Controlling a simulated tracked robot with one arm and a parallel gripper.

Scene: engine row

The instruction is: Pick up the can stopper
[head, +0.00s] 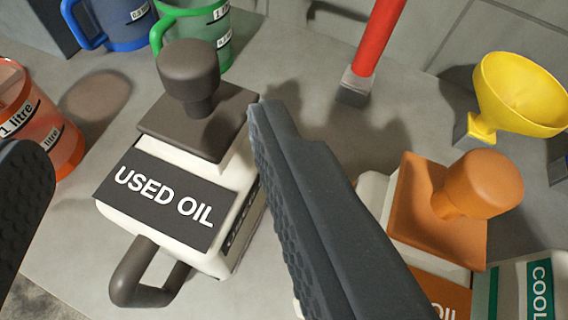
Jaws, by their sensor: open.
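A white can labelled USED OIL (165,196) stands left of centre, with a dark handle (150,280) at its front. A dark grey-brown stopper (188,75) with a round knob and square base sits on top of it. A second can at the right, partly hidden by my finger, carries an orange stopper (460,200). My gripper (145,145) is open and empty. Its right finger crosses the middle of the view, its tip beside the dark stopper's right edge. Its left finger shows only at the left edge. The dark stopper lies between the fingers in the picture; I see no contact.
Blue (120,20), green (210,35) and orange-red (35,110) measuring jugs stand behind and left. A red upright tool (376,45) and a yellow funnel (515,95) stand behind right. A coolant container (522,290) is at the lower right. The grey surface is bare at front left.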

